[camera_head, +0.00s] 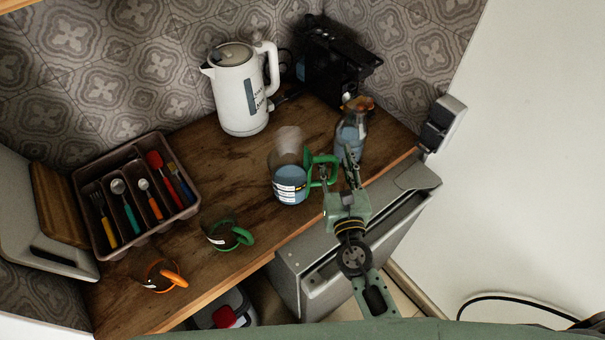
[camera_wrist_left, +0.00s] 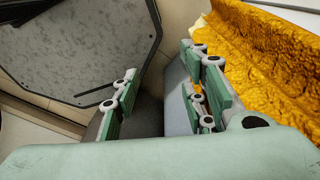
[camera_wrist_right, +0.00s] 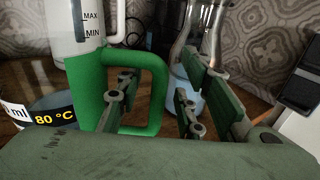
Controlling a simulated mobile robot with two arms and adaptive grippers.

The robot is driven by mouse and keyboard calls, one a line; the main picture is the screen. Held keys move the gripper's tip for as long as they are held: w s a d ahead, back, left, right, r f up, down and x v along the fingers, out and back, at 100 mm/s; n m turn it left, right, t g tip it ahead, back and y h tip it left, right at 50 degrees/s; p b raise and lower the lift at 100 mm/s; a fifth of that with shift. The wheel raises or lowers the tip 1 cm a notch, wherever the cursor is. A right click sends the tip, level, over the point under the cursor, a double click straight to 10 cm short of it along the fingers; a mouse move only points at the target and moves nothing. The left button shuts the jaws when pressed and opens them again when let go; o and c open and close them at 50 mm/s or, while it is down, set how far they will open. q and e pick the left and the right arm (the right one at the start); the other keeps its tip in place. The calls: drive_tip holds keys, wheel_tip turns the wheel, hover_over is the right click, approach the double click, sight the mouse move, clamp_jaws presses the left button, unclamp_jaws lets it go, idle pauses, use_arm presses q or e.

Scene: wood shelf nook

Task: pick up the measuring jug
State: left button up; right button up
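The measuring jug (camera_head: 291,183) is clear with a green handle and stands on the wooden counter, with bluish contents in its lower part. Its handle and labelled side (camera_wrist_right: 45,115) show at the left in the right wrist view. My right gripper (camera_head: 338,178) is open at the handle. In the right wrist view, its left finger overlaps the handle's opening and its right finger is outside the handle. The outer bar of the handle shows between the fingers; contact cannot be told. My left gripper (camera_wrist_left: 160,90) is open and empty, away from the counter.
A glass carafe (camera_head: 350,136) stands close to the right of the jug. A white kettle (camera_head: 240,95) and a black machine (camera_head: 330,65) are behind. Two small cups, green-handled (camera_head: 222,236) and orange-handled (camera_head: 157,277), and a cutlery tray (camera_head: 154,226) are at the left.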

clamp_jaws()
drive_tip(key=shift+r, duration=0.3)
idle(0.6)
